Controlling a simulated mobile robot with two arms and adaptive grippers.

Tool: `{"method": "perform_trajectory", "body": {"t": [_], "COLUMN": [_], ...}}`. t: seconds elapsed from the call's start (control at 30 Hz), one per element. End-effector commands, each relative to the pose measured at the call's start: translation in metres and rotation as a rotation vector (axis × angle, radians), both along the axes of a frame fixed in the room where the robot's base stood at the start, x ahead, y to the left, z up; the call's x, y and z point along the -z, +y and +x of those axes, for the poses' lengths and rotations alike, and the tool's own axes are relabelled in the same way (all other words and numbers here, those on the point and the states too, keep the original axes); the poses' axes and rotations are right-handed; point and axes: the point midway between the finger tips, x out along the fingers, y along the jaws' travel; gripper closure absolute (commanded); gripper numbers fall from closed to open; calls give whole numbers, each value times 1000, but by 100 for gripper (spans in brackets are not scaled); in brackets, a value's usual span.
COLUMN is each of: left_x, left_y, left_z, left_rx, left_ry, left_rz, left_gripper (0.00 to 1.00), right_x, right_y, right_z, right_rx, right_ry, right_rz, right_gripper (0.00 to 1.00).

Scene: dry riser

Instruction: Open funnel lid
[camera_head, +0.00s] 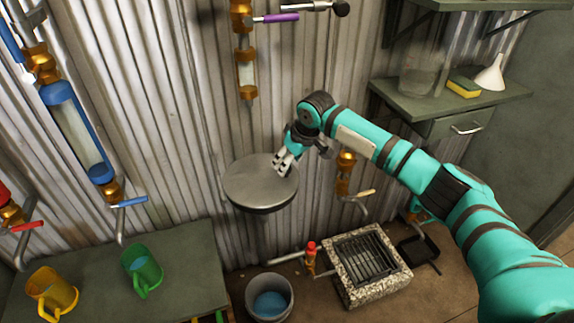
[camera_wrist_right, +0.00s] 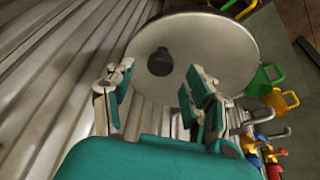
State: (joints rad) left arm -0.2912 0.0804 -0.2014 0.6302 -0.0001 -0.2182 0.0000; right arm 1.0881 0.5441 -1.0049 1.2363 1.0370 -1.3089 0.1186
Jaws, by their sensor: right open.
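The funnel's round grey metal lid (camera_head: 252,180) appears as a wide flat disc in front of the corrugated wall. The funnel under it is mostly hidden in the head view. In the right wrist view the pale disc (camera_wrist_right: 215,55) fills the upper middle, with a dark round spot (camera_wrist_right: 160,62) on it; I cannot tell whether this is a knob or a hole. My right gripper (camera_head: 283,163) is at the disc's upper right edge in the head view. In the wrist view its fingers (camera_wrist_right: 158,78) are apart with nothing between them. Contact is unclear. My left gripper is out of view.
A bucket of blue water (camera_head: 270,300) stands below, beside a stone-rimmed grate (camera_head: 366,265). A green bench (camera_head: 185,270) holds a yellow mug (camera_head: 50,293) and a green mug (camera_head: 142,268). A shelf (camera_head: 455,103) at right holds a sponge and white funnel. Pipes with valves line the wall.

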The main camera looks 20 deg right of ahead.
Motion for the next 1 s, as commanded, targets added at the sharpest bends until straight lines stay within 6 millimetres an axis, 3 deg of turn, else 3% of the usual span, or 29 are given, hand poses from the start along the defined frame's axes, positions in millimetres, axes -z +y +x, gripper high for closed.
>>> {"method": "perform_trajectory", "body": {"t": [0.2, 0.57, 1.0], "left_x": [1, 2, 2], "left_y": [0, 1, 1], "left_z": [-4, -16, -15], "left_rx": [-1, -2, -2], "left_ry": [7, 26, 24], "left_rz": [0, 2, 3], "left_gripper": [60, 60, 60], "right_x": [23, 27, 27], "right_y": [4, 5, 4], "right_z": [9, 10, 10], "right_rx": [1, 0, 1], "right_ry": [0, -1, -1], "right_rz": [0, 0, 1], "right_gripper": [46, 46, 100]}}
